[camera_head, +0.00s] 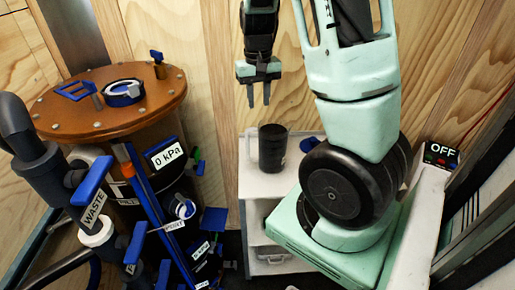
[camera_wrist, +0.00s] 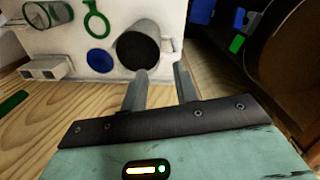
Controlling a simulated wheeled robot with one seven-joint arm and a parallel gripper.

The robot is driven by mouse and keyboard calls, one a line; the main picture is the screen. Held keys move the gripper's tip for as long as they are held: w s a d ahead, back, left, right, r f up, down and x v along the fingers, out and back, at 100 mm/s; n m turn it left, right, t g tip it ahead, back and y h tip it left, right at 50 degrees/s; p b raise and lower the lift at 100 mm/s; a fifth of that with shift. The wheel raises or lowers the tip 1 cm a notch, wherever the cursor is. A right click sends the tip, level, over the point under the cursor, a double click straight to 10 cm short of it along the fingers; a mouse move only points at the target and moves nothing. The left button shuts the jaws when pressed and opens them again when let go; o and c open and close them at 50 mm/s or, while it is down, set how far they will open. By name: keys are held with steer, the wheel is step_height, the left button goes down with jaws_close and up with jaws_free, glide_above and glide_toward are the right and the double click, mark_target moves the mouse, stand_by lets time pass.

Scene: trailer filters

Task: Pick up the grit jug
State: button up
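The grit jug, a dark cylinder with a handle (camera_head: 272,150), stands upright on the top of a white shelf unit (camera_head: 255,184) in the head view. In the wrist view the jug (camera_wrist: 138,46) shows its dark open mouth, with the handle at its right. My gripper (camera_head: 259,97) points down above the jug and slightly left of it, clear of it. It also shows in the wrist view (camera_wrist: 161,76), with its two fingers apart and nothing between them. The inside of the jug is too dark to make out.
A brown filter tank (camera_head: 110,98) with blue valve handles and pipes stands left of the shelf. A green loop (camera_wrist: 96,20), a blue disc (camera_wrist: 99,57) and a mesh basket (camera_wrist: 48,15) are by the jug. A wooden wall (camera_head: 225,60) is behind. An OFF panel (camera_head: 441,152) is at right.

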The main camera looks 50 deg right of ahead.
glide_toward(266, 147)
step_height(266, 147, down, 3)
steer(key=w, duration=0.3)
steer(key=f, duration=0.3)
steer(key=d+f, duration=0.1)
steer(key=f, duration=0.1)
steer(key=shift+s+f+p, duration=0.2)
steer(key=shift+f+p, duration=0.1)
steer(key=shift+f, duration=0.05)
steer(key=shift+c, duration=0.2)
jaws_close()
steer(key=shift+r, duration=0.1)
stand_by(0.6)
